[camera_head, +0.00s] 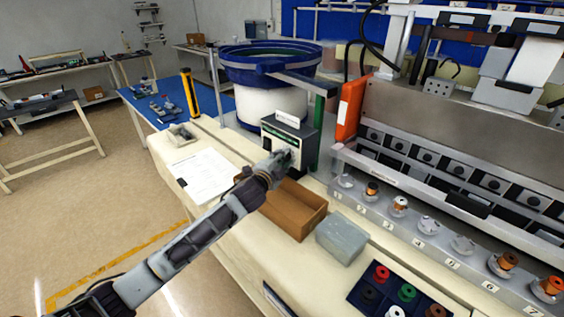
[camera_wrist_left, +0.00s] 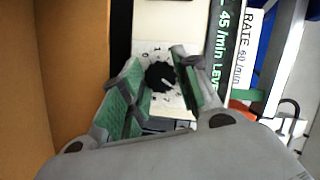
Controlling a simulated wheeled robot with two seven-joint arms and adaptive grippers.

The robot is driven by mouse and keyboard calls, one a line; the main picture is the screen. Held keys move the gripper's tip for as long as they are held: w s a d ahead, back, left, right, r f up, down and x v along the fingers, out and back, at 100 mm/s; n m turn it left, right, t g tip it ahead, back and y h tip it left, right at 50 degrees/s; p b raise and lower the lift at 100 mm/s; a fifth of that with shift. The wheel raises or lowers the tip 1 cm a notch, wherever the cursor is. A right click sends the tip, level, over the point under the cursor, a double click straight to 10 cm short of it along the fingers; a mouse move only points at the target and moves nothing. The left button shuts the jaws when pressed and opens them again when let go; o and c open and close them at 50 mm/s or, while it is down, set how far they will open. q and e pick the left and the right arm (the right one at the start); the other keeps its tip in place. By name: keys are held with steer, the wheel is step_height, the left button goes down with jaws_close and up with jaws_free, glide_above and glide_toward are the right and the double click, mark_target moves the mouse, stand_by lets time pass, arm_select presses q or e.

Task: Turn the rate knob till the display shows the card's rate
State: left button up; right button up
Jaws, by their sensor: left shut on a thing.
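The rate knob (camera_wrist_left: 160,76) is black with a white pointer and sits on a white dial plate on the controller box (camera_head: 300,133). My left gripper (camera_head: 284,158) is at the box's front, its green-padded fingers on either side of the knob and shut on it. In the wrist view the fingers of my left gripper (camera_wrist_left: 161,80) hide part of the dial marks. The display (camera_wrist_left: 222,45) reads 45 /min, with "LEVEL" partly cut off. The rate card (camera_wrist_left: 243,50) reads RATE 60 /min; in the head view it stands on the box.
A blue-rimmed bowl feeder (camera_head: 266,98) stands behind the box. An open brown carton (camera_head: 300,226) is close beside my left gripper, with a grey block (camera_head: 341,240) next to it. A paper sheet (camera_head: 203,172) lies on the bench to the left. An orange post (camera_head: 351,105) stands right of the box.

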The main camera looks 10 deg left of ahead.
arm_select(q)
steer(key=shift+f+m+t+b, duration=0.15)
steer(key=shift+m+t+b, duration=0.4)
steer(key=shift+m, duration=0.45)
arm_select(e)
steer(key=shift+f, duration=0.75)
steer(key=shift+d, duration=0.45)
arm_select(q)
steer(key=o, duration=0.7)
steer(key=shift+o, duration=0.2)
arm_select(e)
steer(key=shift+a, duration=0.15)
steer(key=shift+a, duration=0.15)
